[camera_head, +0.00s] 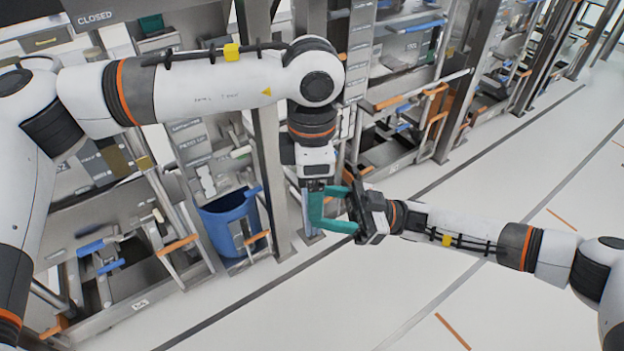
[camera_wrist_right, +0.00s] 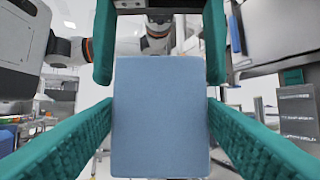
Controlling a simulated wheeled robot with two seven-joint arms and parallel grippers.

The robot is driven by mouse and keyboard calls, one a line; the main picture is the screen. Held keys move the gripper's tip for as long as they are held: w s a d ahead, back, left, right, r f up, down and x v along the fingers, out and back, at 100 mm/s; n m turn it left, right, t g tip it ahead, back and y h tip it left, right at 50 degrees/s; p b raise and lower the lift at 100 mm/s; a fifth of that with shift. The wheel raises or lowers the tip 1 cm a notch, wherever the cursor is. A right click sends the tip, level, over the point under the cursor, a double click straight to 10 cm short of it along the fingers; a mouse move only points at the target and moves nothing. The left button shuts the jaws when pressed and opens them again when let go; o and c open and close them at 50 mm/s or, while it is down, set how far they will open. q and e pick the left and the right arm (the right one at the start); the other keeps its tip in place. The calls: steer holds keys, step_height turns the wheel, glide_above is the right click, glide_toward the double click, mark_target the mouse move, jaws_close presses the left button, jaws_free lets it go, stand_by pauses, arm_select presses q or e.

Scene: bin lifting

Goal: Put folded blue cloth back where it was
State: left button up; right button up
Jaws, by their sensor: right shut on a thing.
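The folded blue cloth (camera_wrist_right: 160,120) shows as a flat, upright light-blue block in the right wrist view. My right gripper (camera_wrist_right: 160,115) is shut on it, with one teal finger along each side. The teal fingers of my left gripper (camera_wrist_right: 159,75) come from above and flank the cloth's upper corners; whether they press on it is not clear. In the head view my left gripper (camera_head: 318,205) points down and my right gripper (camera_head: 333,208) reaches in from the right.
A blue bin (camera_head: 228,225) stands among the racks at left, close to the grippers. A metal post (camera_head: 272,150) rises just left of my left gripper. Racks with orange and blue handles line the back. The white floor (camera_head: 430,290) at front right is clear.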

arm_select(q)
steer(key=c, duration=0.7)
steer(key=shift+c, duration=0.2)
arm_select(e)
steer(key=o, duration=1)
steer(key=shift+c, duration=0.2)
